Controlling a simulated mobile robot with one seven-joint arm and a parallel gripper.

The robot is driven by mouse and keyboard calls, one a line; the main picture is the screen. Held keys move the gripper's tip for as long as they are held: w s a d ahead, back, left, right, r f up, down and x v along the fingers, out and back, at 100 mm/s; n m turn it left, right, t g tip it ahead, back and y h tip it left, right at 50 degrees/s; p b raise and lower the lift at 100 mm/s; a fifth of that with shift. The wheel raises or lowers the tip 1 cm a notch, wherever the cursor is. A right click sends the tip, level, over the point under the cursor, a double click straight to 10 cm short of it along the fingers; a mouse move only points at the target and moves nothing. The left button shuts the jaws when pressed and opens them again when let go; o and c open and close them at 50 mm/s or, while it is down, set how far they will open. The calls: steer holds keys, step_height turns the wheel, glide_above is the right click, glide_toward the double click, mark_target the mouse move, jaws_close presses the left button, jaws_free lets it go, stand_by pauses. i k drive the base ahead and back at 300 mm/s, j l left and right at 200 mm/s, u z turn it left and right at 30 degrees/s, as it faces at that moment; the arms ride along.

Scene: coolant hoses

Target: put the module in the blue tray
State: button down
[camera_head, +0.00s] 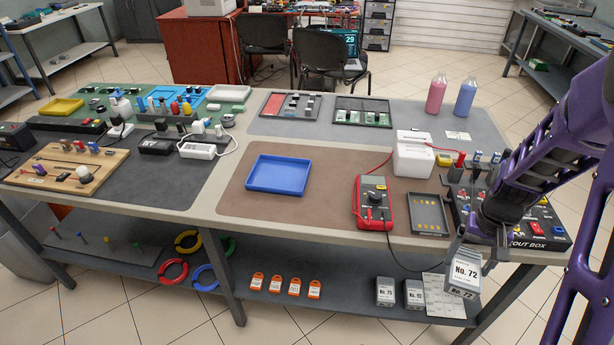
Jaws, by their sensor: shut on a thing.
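The module (464,272) is a grey block with a white label reading "No. 72". It hangs below my gripper (476,240) at the front right, in front of the table's front edge and above the lower shelf. My gripper is shut on the module's upper end; the fingertips are hard to make out. The blue tray (278,174) lies on the brown mat at the middle of the table, to the left of my gripper. It is empty.
Two similar grey modules (385,291) stand on the lower shelf. A red multimeter (373,204), a dark tray (428,213) and a white box (413,156) lie between my gripper and the blue tray. The breakout box (541,226) is beside my arm. The brown mat (325,200) has free room.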

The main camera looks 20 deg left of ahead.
mark_target(289, 178)
steer(key=k+j+u, duration=0.15)
steer(key=j, duration=0.25)
steer(key=k+j+u, duration=0.1)
steer(key=j, duration=0.35)
steer(key=k+j+u, duration=0.15)
steer(key=j, duration=0.25)
steer(key=i+j+u, duration=0.1)
steer(key=i+j, duration=0.35)
steer(key=i, duration=0.45)
